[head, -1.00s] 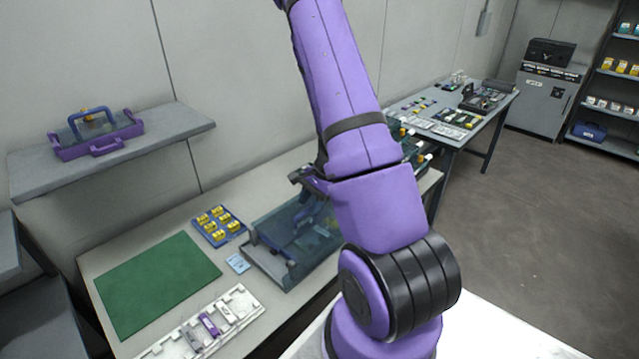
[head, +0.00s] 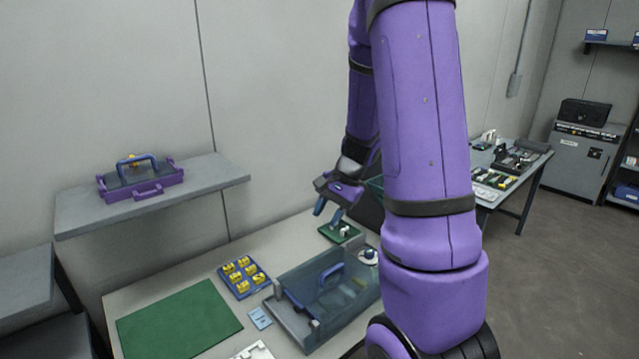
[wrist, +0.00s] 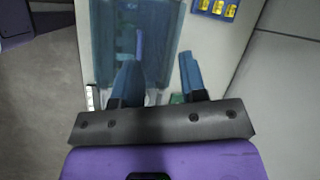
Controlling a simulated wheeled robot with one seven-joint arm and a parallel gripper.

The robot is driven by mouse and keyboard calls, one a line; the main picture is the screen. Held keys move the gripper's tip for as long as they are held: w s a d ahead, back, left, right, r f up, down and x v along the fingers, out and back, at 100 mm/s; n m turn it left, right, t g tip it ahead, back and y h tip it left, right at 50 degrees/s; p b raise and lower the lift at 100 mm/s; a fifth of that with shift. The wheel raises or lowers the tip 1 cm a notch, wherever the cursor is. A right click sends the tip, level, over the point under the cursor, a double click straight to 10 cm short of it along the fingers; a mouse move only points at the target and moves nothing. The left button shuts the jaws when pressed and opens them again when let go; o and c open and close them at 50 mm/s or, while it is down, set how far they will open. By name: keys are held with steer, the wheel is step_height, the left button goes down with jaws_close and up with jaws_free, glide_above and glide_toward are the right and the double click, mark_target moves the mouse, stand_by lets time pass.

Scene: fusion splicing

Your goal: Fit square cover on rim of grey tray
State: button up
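The see-through square cover (head: 345,275), bluish with a blue handle (head: 331,276), sits on the grey tray (head: 290,312) on the bench. Whether its edge is seated flush all round the rim, I cannot tell. In the wrist view the cover (wrist: 160,60) fills the upper left, with its handle (wrist: 139,42) upright and free. My gripper (head: 328,212) is above and behind the tray, apart from the handle. Its two blue fingers stand apart with nothing between them, as the wrist view also shows (wrist: 158,78).
A blue tray of yellow parts (head: 243,278), a small blue card (head: 259,318) and a green mat (head: 180,325) lie left of the tray. A green board (head: 341,233) lies behind it. A wall shelf (head: 210,182) holds a purple covered tray (head: 140,184). My arm hides the bench's right side.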

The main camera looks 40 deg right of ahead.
steer(key=s+a+r+n+h, duration=0.1)
steer(key=s+a+r+n, duration=0.1)
steer(key=a+r+n, duration=0.35)
steer(key=s+a+r+n, duration=0.2)
steer(key=s+a+r, duration=0.1)
steer(key=a+r, duration=0.4)
steer(key=s+a+r+n+t+h, duration=0.2)
steer(key=s+a+r+n+h, duration=0.1)
steer(key=s+a+r+n, duration=0.3)
steer(key=shift+s+r+t+h, duration=0.35)
steer(key=shift+s+r, duration=0.75)
steer(key=shift+s, duration=1.3)
steer(key=shift+n, duration=0.25)
